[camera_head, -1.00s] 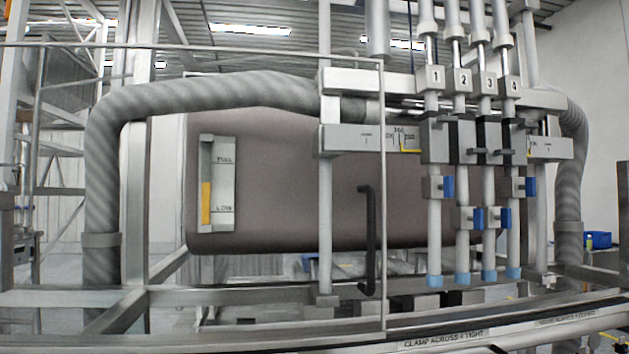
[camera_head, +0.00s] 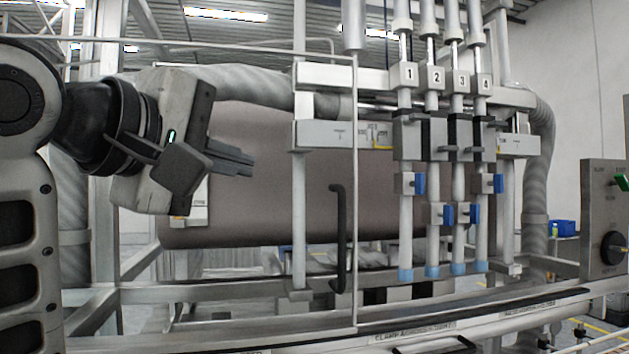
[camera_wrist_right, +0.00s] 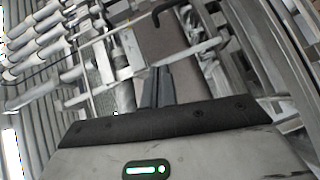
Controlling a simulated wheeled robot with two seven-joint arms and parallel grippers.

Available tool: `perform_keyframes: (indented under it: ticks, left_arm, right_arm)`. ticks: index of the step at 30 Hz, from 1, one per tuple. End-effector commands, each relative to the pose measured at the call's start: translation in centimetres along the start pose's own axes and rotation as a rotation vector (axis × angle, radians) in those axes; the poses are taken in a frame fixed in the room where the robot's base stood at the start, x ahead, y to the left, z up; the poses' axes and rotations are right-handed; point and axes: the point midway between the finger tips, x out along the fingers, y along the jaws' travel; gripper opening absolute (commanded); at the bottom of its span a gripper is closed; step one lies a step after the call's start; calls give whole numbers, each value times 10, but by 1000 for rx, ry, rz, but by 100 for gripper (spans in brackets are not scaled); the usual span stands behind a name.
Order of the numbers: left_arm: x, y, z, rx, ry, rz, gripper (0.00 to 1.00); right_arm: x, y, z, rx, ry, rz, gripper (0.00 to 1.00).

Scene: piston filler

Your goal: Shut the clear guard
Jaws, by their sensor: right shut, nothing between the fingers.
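The clear guard is a see-through panel with a thin metal frame (camera_head: 355,120). Its upright edge stands left of the numbered nozzles, which are uncovered. A black bar handle (camera_head: 338,240) is upright beside that edge. My right gripper (camera_head: 250,163) comes in from the left in the head view, fingers pointing right, shut and empty. It is left of and above the handle, apart from it in the picture. In the right wrist view its fingers (camera_wrist_right: 156,88) point toward the machine, and a dark curved bar, apparently the handle (camera_wrist_right: 165,9), shows at the top. My left gripper is out of view.
Four-like numbered filling nozzles (camera_head: 433,180) with blue clips hang at the right. A grey ribbed hose (camera_head: 250,88) runs behind the guard. A control box (camera_head: 605,220) with a black knob stands at far right. A rail (camera_head: 420,335) crosses the front.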

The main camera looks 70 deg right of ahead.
Motion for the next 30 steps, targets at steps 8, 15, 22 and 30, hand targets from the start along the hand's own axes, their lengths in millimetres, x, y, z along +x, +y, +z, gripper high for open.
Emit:
perform_keyframes:
  ticks: [8,15,22,30]
  left_arm:
    - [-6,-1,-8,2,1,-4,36]
    - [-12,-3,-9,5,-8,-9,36]
    - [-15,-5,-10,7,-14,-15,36]
    - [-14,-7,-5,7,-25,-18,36]
  right_arm:
    - [44,2,1,5,-5,-4,0]
    - [96,2,1,2,-7,-1,0]
    - [119,2,22,3,-3,-1,0]
    - [126,0,29,1,-1,-2,0]
